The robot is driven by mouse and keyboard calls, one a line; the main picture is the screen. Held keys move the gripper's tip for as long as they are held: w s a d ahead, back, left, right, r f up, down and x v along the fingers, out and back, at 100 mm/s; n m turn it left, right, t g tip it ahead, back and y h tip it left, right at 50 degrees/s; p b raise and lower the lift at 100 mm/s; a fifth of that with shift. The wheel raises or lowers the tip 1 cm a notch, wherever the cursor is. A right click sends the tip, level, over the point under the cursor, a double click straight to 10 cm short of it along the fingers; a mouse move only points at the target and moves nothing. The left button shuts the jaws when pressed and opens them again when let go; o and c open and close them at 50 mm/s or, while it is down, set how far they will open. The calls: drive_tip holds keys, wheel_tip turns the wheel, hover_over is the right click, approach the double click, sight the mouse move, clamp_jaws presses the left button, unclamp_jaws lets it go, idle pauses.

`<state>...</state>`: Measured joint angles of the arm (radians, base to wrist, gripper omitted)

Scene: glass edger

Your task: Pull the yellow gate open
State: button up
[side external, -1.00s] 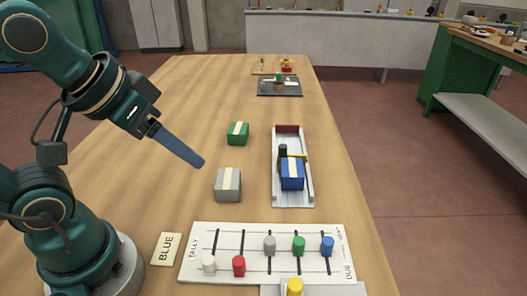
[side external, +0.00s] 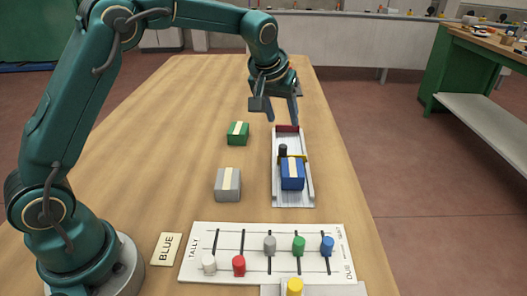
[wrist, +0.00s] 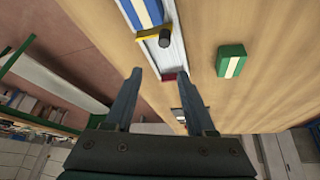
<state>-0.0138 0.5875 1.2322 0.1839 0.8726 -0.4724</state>
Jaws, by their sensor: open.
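The yellow gate (side external: 304,157) is a thin bar across the white channel (side external: 308,190), just behind the blue block (side external: 292,178). A dark knob (side external: 283,150) stands at its left end. In the wrist view the yellow gate (wrist: 149,34) and the dark knob (wrist: 165,38) show at the top, beside the blue block (wrist: 143,12). My gripper (side external: 281,121) is open and empty, pointing down above the far end of the channel, near its dark red end piece (side external: 287,129). The fingers are apart from the gate and knob.
A green block (side external: 238,133) and a grey block (side external: 228,184) stand left of the channel. A tally board (side external: 205,268) with coloured pegs and a "BLUE" card (side external: 166,249) lie in front. The table's right edge runs close to the channel.

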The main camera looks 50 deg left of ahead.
sight(283, 147)
drive_tip(key=shift+g, duration=0.6)
drive_tip(key=x, duration=0.2)
drive_tip(key=s+x, duration=0.1)
drive_tip(key=x, duration=0.4)
drive_tip(key=shift+s+d+f, duration=0.2)
drive_tip(key=shift+d+f, duration=0.05)
drive_tip(key=shift+f, duration=0.25)
drive_tip(key=shift+x, duration=0.9)
drive_tip(key=shift+c, duration=0.2)
clamp_jaws()
drive_tip(key=shift+r, duration=0.1)
